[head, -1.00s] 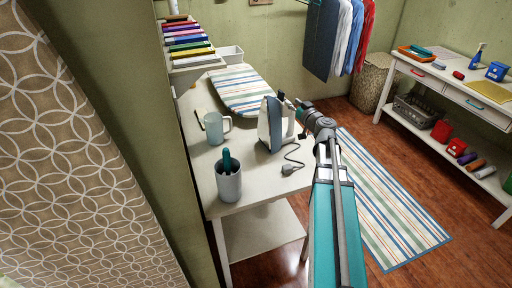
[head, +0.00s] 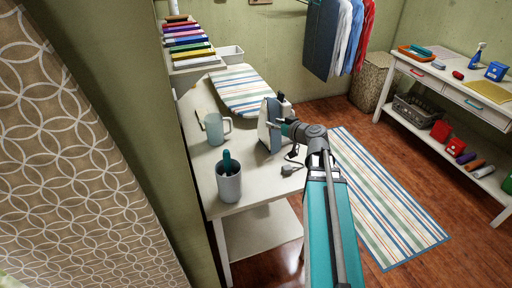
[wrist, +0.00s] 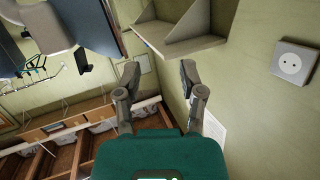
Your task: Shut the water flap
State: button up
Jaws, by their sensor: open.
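The iron (head: 269,126) stands upright on its heel on the white work table (head: 240,200) in the head view, with its blue-grey plate and pale body showing. Its water flap is too small to make out, and the gripper partly hides the iron. My gripper (head: 287,127) is at the right side of the iron, close to its upper part; I cannot tell whether it touches. In the wrist view my gripper (wrist: 160,72) is open, its two fingers apart with nothing between them.
A glass mug (head: 214,130) and a grey cup (head: 229,182) with a teal-handled item stand left of the iron. A striped ironing board (head: 240,90) lies behind. A wall socket (wrist: 294,63) shows in the wrist view.

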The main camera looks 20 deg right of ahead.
jog(key=s+a+f+g+p, duration=0.1)
jog(key=s+a+f+g, duration=0.1)
jog(key=s+a, duration=0.1)
jog(key=s+a+f+n+g+y+p, duration=0.1)
jog(key=s+a+f+g, duration=0.1)
jog(key=a, duration=0.4)
jog(key=shift+s+g, duration=0.55)
jog(key=shift+g, duration=0.05)
jog(key=shift+a+f, duration=0.1)
jog(key=m+t+h+b, duration=0.4)
jog(key=m+t, duration=0.1)
jog(key=t, duration=0.4)
send_near(282, 94)
jog(key=s, duration=0.3)
jog(key=shift+w, duration=0.25)
jog(key=w, duration=0.4)
jog(key=w+a, duration=0.1)
jog(key=w, duration=0.4)
jog(key=w+a, duration=0.1)
jog(key=w, duration=0.3)
jog(key=shift+w, duration=0.35)
